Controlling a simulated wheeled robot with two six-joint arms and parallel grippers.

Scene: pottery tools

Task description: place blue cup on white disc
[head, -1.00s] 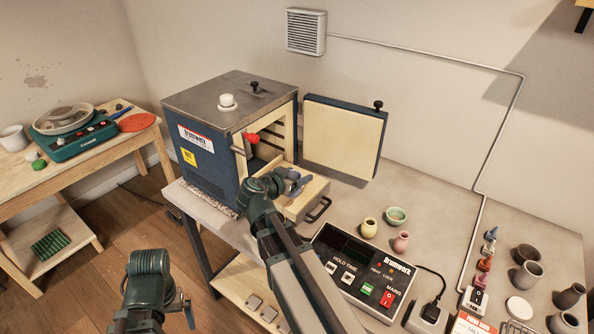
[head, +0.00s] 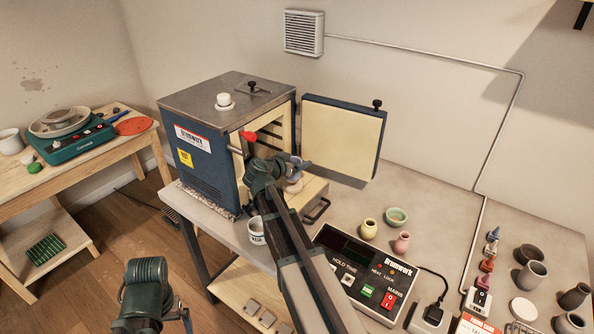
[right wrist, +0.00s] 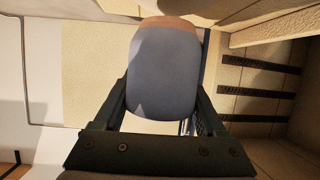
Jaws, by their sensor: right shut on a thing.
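My right gripper (head: 292,168) is in front of the open kiln, beside its door. It is shut on the blue cup (head: 294,176), which is mostly hidden by the arm in the head view. In the right wrist view the blue-grey cup (right wrist: 165,70) with a brown end sits between the two fingers. A white disc (head: 523,308) lies flat on the table at the far right, well away from the gripper. My left gripper (head: 186,316) is low at the bottom left, and its jaws do not show clearly.
The kiln (head: 208,165) stands open, its door (head: 342,140) swung right. A white wash cup (head: 256,232) stands near the table's front edge. The controller (head: 365,270), small pots (head: 370,229) and dark pots (head: 530,275) occupy the right. Clear table lies behind the small pots.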

